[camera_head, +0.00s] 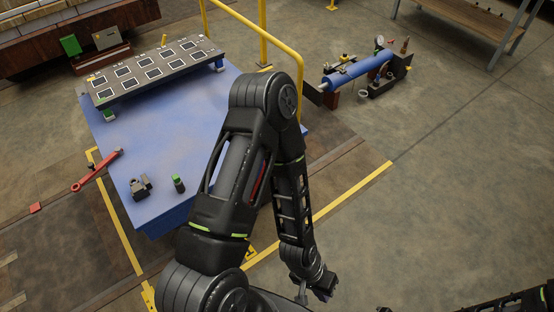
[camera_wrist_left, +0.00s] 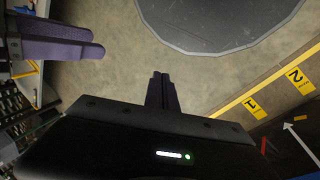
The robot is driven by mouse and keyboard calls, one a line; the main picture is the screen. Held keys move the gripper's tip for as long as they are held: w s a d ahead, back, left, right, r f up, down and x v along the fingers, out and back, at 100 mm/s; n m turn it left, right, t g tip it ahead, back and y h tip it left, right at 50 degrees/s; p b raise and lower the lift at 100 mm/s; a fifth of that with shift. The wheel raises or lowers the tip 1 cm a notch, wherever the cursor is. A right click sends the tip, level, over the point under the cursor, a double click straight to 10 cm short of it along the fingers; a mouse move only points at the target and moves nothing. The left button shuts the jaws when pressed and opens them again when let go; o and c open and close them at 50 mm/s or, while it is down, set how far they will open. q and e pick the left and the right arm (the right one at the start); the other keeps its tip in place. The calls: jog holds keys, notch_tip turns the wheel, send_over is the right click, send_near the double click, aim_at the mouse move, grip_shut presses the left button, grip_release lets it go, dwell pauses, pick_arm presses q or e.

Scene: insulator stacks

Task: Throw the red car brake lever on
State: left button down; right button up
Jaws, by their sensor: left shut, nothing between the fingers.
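A red lever (camera_head: 92,174) with a dark end lies slanted over the floor, just left of the blue table. I take it for the car brake lever; its base is too small to make out. My left gripper (camera_head: 322,288) hangs low at the lower middle, far to the right of the lever with the table between. In the left wrist view its purple fingers (camera_wrist_left: 161,90) are together and empty over bare floor. Two more purple fingers (camera_wrist_left: 62,40), apparently my right gripper's, show at upper left there; their opening is unclear.
The blue table (camera_head: 150,125) carries a dark panel of square plates (camera_head: 155,70), a small metal fitting (camera_head: 141,187) and a green-topped piece (camera_head: 178,184). A yellow rail (camera_head: 262,35) stands behind it. A blue cylinder rig (camera_head: 358,72) stands farther back.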

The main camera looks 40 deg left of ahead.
pick_arm(q)
jog(key=w+a+f+m+t+y+b, duration=0.4)
jog(key=w+a+f+m+y+b, duration=0.3)
jog(key=w+a+f+b, duration=1)
jog(key=w+a+r+m+t+y+b, duration=0.2)
jog(key=w+a+m+t+y+b, duration=0.15)
jog(key=w+a+b, duration=0.45)
jog(key=w+a+r+m+t+y+b, duration=0.2)
jog(key=w+a+r+m+y+b, duration=0.1)
jog(key=a+r, duration=0.4)
notch_tip(320, 180, up, 3)
jog(key=w+m+y, duration=0.1)
jog(key=w, duration=0.1)
jog(key=shift+w+a+t+y, duration=0.2)
jog(key=shift+w+t+y, duration=0.15)
jog(key=shift+w, duration=0.05)
jog(key=shift+f+m, duration=0.2)
jog(key=shift+m, duration=0.05)
